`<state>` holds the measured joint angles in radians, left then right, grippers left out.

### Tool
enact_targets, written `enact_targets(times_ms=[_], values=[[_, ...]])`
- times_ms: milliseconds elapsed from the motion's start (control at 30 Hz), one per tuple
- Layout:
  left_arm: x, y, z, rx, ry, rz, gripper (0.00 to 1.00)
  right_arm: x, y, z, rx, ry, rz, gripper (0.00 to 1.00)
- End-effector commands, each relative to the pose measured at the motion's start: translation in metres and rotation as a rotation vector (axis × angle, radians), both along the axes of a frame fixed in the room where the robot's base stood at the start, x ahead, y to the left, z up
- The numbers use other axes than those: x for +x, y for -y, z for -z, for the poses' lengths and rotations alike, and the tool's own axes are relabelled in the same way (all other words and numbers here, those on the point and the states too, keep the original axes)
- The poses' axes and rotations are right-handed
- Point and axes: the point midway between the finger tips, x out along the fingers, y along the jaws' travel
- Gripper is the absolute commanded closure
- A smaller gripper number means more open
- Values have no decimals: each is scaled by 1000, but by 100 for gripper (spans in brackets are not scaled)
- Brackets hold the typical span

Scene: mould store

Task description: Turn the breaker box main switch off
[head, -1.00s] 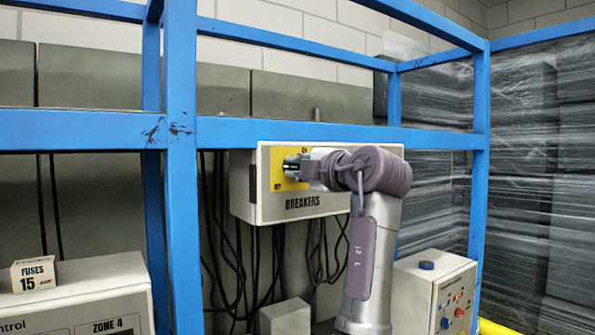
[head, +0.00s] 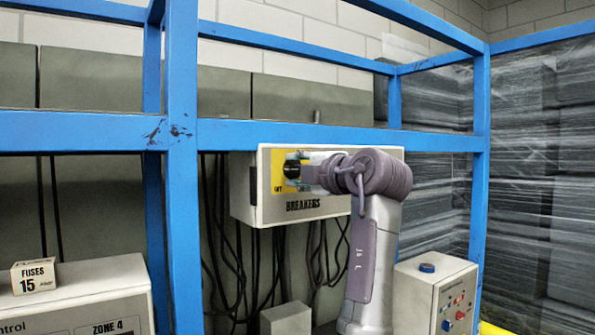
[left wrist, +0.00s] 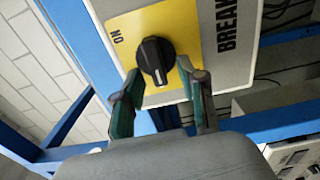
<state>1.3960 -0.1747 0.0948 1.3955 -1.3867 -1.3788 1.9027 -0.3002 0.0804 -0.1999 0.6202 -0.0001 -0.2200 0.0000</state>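In the head view a label at the plate's lower left seems to read OFF. My left gripper (head: 298,171) is open in front of the switch, with fingertips apart on either side. My right gripper is out of view.
A blue frame (head: 300,134) crosses just above and left of the box. Dark cables hang below it. A grey control box with buttons (head: 440,290) stands at lower right, and a fuse box (head: 34,276) sits on a panel at lower left.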

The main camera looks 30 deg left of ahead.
Motion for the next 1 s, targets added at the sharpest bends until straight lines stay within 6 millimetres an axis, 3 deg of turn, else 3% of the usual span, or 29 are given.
enact_targets(times_ms=[267,700,1000], values=[[-2,5,-1,2,1,1,59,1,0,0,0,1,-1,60],[-34,83,-1,2,1,3,59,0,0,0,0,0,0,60],[-45,110,0,0,-1,1,59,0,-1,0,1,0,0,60]])
